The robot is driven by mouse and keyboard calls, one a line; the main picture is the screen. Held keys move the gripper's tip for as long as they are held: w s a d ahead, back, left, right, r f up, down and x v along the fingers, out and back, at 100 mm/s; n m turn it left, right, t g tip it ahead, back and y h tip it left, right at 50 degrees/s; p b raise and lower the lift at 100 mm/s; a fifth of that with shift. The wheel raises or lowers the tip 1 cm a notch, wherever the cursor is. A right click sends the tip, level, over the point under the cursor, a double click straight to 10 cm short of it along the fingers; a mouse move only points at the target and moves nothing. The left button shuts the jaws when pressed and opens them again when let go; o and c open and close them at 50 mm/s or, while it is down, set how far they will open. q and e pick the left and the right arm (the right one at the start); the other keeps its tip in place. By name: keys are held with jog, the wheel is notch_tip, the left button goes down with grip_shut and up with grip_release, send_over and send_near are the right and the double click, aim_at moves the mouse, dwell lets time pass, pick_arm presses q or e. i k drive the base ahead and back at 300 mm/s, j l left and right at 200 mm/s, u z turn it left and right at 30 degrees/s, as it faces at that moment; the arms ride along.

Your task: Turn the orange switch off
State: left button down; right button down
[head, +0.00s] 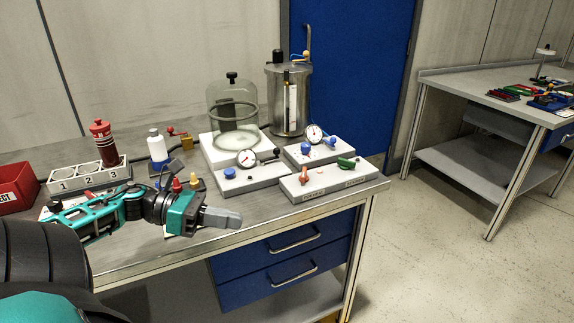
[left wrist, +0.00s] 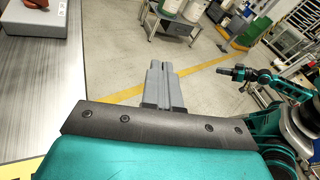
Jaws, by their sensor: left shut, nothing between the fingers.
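The orange switch (head: 304,175) stands on the left part of a low white panel box (head: 325,184) near the bench's front right edge. A green switch (head: 346,163) is on the same box. In the left wrist view, part of an orange piece (left wrist: 42,4) on a grey box shows at the top left, cut off. My left gripper (head: 238,219) is shut and empty, in front of and left of the panel box, apart from the switch. Its closed fingers also show in the left wrist view (left wrist: 158,66). My right gripper (left wrist: 238,73) shows small in the left wrist view; its finger state is unclear.
Behind the panel stand two gauge boxes (head: 255,180) (head: 319,152), a glass bell jar (head: 231,105) and a steel drum (head: 289,105). At left are a numbered rack (head: 88,179) with a red bottle and a white bottle (head: 157,147). The bench front edge is below my left gripper.

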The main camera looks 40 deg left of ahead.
aim_at(303, 178)
jog(key=i+j, duration=0.2)
jog(key=j, duration=0.15)
jog(key=i+j, duration=0.15)
jog(key=j, duration=0.2)
jog(key=i+j, duration=0.2)
jog(key=j, duration=0.15)
